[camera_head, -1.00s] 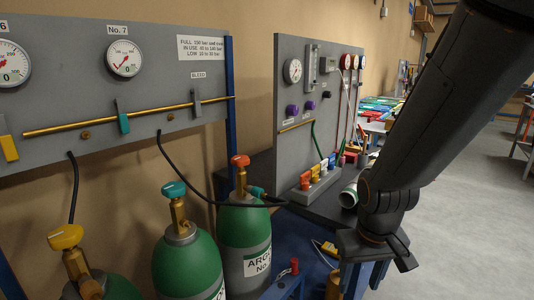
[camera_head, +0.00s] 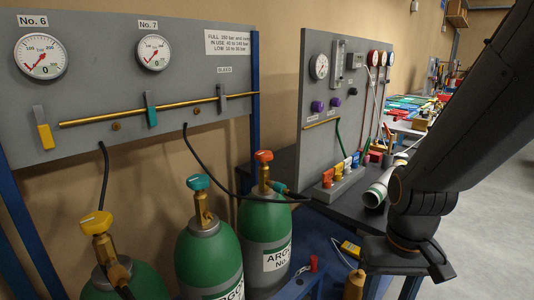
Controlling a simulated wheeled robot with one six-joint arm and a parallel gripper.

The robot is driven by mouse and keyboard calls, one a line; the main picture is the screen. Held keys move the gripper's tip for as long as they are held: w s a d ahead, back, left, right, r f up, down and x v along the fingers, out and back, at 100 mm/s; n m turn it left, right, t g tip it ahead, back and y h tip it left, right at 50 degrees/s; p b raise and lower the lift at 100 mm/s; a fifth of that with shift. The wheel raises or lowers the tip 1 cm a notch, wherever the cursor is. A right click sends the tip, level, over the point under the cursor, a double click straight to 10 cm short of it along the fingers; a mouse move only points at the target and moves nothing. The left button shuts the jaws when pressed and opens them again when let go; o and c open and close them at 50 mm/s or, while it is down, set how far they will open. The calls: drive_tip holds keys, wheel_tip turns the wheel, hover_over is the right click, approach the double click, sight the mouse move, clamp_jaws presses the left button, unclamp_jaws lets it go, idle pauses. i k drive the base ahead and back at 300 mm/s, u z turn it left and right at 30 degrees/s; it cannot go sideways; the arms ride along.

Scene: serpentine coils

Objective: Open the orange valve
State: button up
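An orange valve knob (camera_head: 263,156) sits on a brass stem on top of the rear green gas cylinder (camera_head: 265,222), whose label begins with "ARGO". Orange-red levers (camera_head: 327,178) also stand on a small manifold on the grey bench panel. My gripper (camera_head: 408,268) is at the lower right, well to the right of the orange knob and apart from it. It touches nothing that I can see. Its fingers are dark and seen from behind, so I cannot tell whether they are open.
Cylinders with a teal knob (camera_head: 198,182) and a yellow knob (camera_head: 96,223) stand left of the orange one. A gauge board (camera_head: 100,90) with a brass pipe is behind them. A white-green roll (camera_head: 378,188) lies on the dark bench. Grey floor (camera_head: 490,230) is clear at right.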

sight(263, 156)
drive_tip(key=z, duration=0.05)
drive_tip(key=k, duration=0.4)
drive_tip(key=u, duration=0.8)
drive_tip(key=i, duration=0.7)
drive_tip(key=z, duration=0.75)
